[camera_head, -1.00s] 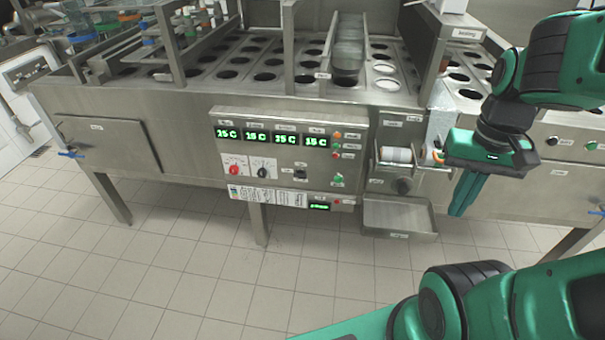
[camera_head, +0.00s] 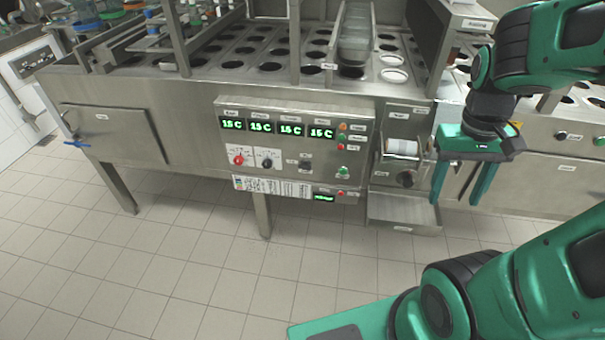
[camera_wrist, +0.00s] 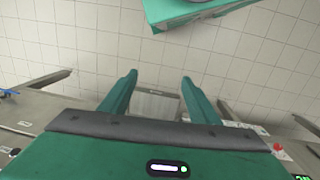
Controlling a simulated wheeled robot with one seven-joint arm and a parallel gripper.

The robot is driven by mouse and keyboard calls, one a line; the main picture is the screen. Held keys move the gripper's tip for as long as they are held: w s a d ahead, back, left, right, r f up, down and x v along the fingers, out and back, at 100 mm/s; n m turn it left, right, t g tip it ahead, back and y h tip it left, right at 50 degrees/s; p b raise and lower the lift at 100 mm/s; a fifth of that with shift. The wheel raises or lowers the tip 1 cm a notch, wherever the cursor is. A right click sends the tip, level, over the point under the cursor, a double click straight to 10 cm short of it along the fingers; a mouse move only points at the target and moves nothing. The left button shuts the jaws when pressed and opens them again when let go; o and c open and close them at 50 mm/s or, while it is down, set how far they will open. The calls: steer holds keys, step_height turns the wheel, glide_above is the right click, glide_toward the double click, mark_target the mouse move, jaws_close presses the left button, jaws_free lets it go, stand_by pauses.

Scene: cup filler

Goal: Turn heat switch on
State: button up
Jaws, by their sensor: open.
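The control panel (camera_head: 220,150) is on the front of the steel machine and carries four green displays. Below the displays are a red rotary knob (camera_head: 238,159) and a black rotary knob (camera_head: 266,162). A small dark switch (camera_head: 305,164) sits to their right, and a green button (camera_head: 343,172) is at the right. The labels are too small to read, so I cannot tell which is the heat switch. My gripper (camera_head: 457,200) is open and empty, to the right of the panel and apart from it. In the wrist view my gripper (camera_wrist: 158,82) points down towards the floor, its fingers spread.
A roll holder (camera_head: 401,147) and a steel tray (camera_head: 402,228) lie between the panel and my gripper. Cup holes line the machine's top. The tiled floor (camera_head: 190,250) before the panel is clear. My lower arm crosses the bottom right.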

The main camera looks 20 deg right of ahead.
steer(key=w+f+n+g+h, duration=0.1)
steer(key=w+f+n+h, duration=0.55)
steer(key=w+f, duration=0.5)
steer(key=n+t, duration=1.8)
steer(key=n, duration=1.1)
glide_toward(305, 168)
steer(key=shift+h, duration=0.25)
steer(key=x, duration=0.8)
steer(key=shift+w+a+f, duration=0.1)
steer(key=shift+a+f, duration=0.15)
steer(key=shift+f, duration=0.15)
steer(key=c, duration=1.1)
steer(key=shift+o, duration=0.2)
